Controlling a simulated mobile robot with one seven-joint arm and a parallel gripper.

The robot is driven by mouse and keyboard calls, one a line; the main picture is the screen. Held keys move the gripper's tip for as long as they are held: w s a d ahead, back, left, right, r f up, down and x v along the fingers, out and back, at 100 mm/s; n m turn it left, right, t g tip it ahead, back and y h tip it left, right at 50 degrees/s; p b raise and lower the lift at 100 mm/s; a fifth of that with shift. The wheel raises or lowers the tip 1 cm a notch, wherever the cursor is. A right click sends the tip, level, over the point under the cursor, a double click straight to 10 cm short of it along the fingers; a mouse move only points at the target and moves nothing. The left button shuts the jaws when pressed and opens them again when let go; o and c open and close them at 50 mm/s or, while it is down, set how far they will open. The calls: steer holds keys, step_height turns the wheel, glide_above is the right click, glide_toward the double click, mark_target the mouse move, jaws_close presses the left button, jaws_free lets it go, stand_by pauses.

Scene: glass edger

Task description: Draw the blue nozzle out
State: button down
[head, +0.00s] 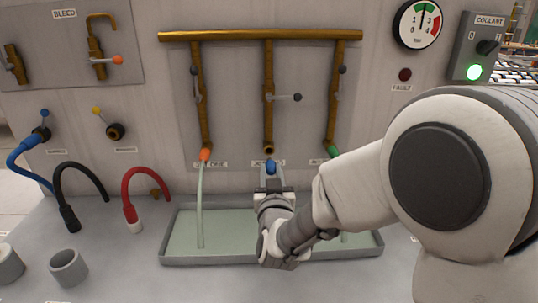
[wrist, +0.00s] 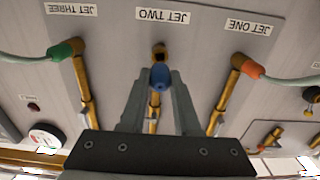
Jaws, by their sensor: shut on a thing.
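The blue nozzle (head: 270,167) is between the fingers of my gripper (head: 271,178), just below the middle brass pipe's end (head: 269,149). That end shows a dark open mouth, and the nozzle looks clear of it. In the wrist view the blue nozzle (wrist: 160,77) sits between the two grey fingertips, and the pipe mouth (wrist: 159,51) shows beyond it beside the JET TWO label (wrist: 171,14). The middle valve's lever (head: 286,97) lies crosswise to its pipe. My gripper hides the nozzle's lower part in the head view.
The orange nozzle (head: 205,155) and green nozzle (head: 332,151) flank it, each with a pale green stream falling into the tray (head: 185,260). Black (head: 69,215) and red (head: 132,210) hoses stand at left. The coolant switch box (head: 478,48) shows a green light.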

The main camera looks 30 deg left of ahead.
steer(key=b+v, duration=0.2)
steer(key=v, duration=0.6)
steer(key=shift+s+d, duration=0.2)
steer(key=shift+s, duration=0.15)
steer(key=shift+w+r, duration=0.1)
